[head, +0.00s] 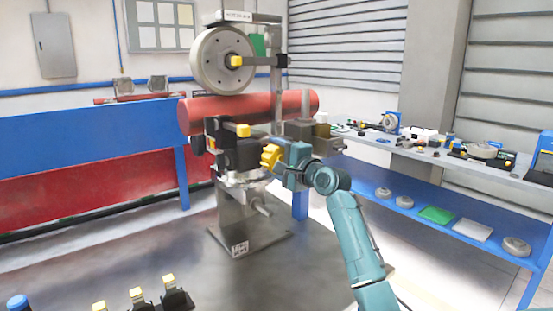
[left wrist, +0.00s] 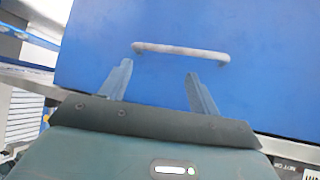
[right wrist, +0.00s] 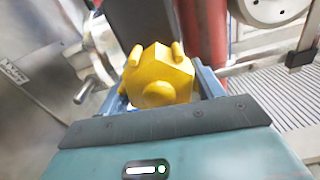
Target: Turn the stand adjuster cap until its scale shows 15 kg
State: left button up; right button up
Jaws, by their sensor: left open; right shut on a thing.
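The stand adjuster cap (head: 270,156) is a yellow lobed knob on the side of the dark stand (head: 238,226). My right gripper (head: 284,160) reaches it from the right and is shut on it. In the right wrist view the cap (right wrist: 158,76) sits between the blue fingers and hides most of them. No scale reading can be made out in any view. My left gripper (left wrist: 160,92) is open and empty, in front of a blue panel with a grey handle (left wrist: 181,51). It is not in the head view.
A red cylinder (head: 250,111) lies across the stand, with a grey wheel (head: 221,62) above it. Yellow-topped black parts (head: 138,298) stand at the table's front left. A blue shelf (head: 440,193) with loose parts is at the right. The table's front middle is clear.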

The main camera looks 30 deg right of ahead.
jog(key=n, duration=1.1)
jog(key=shift+r, duration=0.1)
jog(key=shift+a+n, duration=0.15)
jog(key=shift+n, duration=1.65)
jog(key=o, duration=1)
jog(key=shift+s, duration=0.1)
